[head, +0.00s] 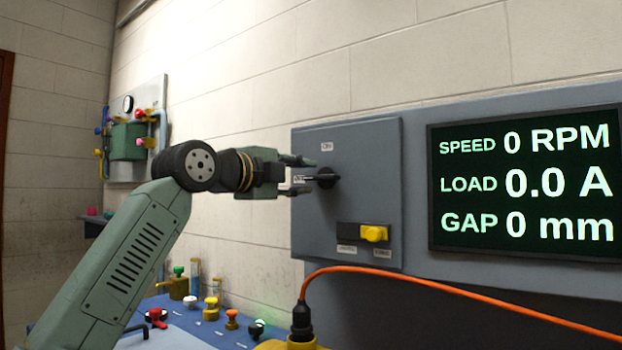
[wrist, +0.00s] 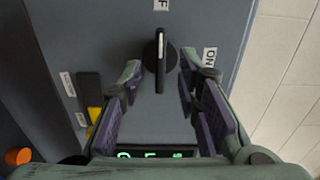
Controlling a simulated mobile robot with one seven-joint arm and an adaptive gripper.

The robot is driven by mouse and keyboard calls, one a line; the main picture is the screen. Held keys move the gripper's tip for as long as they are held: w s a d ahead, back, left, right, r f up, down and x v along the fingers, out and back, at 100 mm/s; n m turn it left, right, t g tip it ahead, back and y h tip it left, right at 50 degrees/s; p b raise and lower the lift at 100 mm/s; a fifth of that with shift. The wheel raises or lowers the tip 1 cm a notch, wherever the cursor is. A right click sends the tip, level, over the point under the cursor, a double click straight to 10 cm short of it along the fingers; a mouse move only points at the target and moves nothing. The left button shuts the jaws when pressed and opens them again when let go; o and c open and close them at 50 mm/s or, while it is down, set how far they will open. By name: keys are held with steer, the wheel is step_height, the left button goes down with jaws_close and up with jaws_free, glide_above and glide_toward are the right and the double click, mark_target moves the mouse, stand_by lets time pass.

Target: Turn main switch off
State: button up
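The main switch is a black rotary knob (head: 328,178) on a grey wall box (head: 372,150). In the wrist view the knob (wrist: 160,60) has a white line, and its handle points up toward a partly cropped label (wrist: 161,4) ending in F. The ON label (wrist: 210,58) is to its right. In the head view the handle points left. My gripper (head: 298,175) is in front of the box. In the wrist view my open gripper (wrist: 160,75) has one finger on each side of the knob, with visible gaps and nothing held.
A yellow switch (head: 374,233) is at the box's lower right. A screen (head: 525,185) reads 0 RPM, 0.0 A and 0 mm. An orange cable (head: 450,293) runs below the box. A bench with several coloured knobs (head: 211,309) is below my arm.

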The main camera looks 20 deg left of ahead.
steer(key=v, duration=0.7)
steer(key=shift+s, duration=0.35)
steer(key=shift+a, duration=0.1)
